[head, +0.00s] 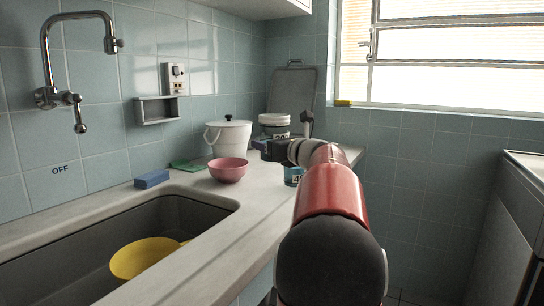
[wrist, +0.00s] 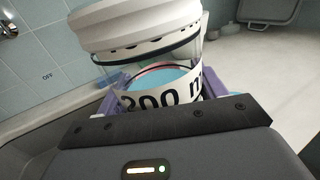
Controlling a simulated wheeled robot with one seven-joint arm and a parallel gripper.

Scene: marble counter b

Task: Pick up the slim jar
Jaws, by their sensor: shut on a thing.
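The slim jar (head: 274,121) has a wide white lid and a label that reads "200 m…" in the wrist view (wrist: 165,92). Its body looks clear, with blue showing through it. My gripper (head: 272,146) is shut on the jar's body, below the lid. In the wrist view its purple fingers (wrist: 160,85) show on both sides of the jar. The jar's base is hidden behind the gripper, so I cannot tell whether it touches the counter.
A pink bowl (head: 228,170), a white lidded pot (head: 228,138), a teal labelled container (head: 292,176) and a blue sponge (head: 151,179) stand on the counter (head: 225,222). The sink (head: 75,235) holds a yellow bowl (head: 143,258). A grey board (head: 292,88) leans at the back.

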